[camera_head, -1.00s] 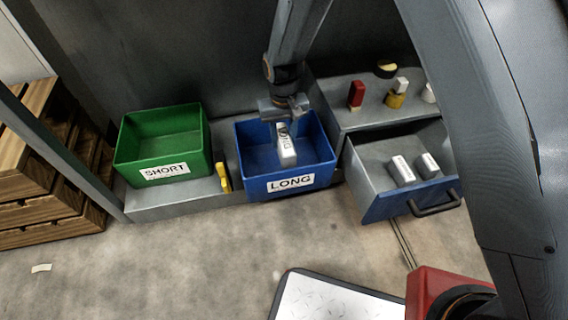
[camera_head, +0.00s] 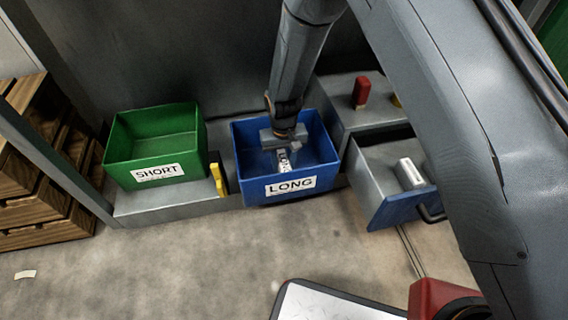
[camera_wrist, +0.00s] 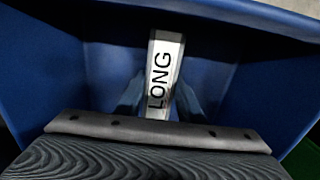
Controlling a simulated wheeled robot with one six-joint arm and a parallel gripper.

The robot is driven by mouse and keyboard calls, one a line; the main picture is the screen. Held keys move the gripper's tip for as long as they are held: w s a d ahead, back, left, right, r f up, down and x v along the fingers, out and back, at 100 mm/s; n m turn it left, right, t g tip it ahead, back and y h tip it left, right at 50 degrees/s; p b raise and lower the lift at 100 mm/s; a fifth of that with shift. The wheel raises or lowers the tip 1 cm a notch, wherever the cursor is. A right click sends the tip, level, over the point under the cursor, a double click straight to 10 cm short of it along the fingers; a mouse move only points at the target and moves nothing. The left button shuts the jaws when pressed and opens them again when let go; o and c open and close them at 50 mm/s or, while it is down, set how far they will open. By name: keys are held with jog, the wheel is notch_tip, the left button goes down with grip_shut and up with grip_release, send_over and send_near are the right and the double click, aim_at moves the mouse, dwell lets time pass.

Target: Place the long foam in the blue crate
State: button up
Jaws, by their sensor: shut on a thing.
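The long foam is a pale block with the word LONG on it. It shows in the wrist view (camera_wrist: 164,75) between the fingers of my gripper (camera_wrist: 155,98), and in the head view (camera_head: 284,163) below my gripper (camera_head: 285,150). My gripper is shut on it, inside the blue crate (camera_head: 262,188), which bears a LONG label on its front. The foam is low in the crate, below the rim. I cannot tell whether it touches the crate floor.
A green crate (camera_head: 127,171) labelled SHORT stands to the left. A yellow object (camera_head: 217,178) stands between the crates. At right, an open drawer (camera_head: 385,208) holds a pale block (camera_head: 411,173), and a red object (camera_head: 361,92) stands on the grey surface behind it.

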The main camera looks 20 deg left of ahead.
jog(key=shift+f, duration=0.15)
jog(key=o, duration=1)
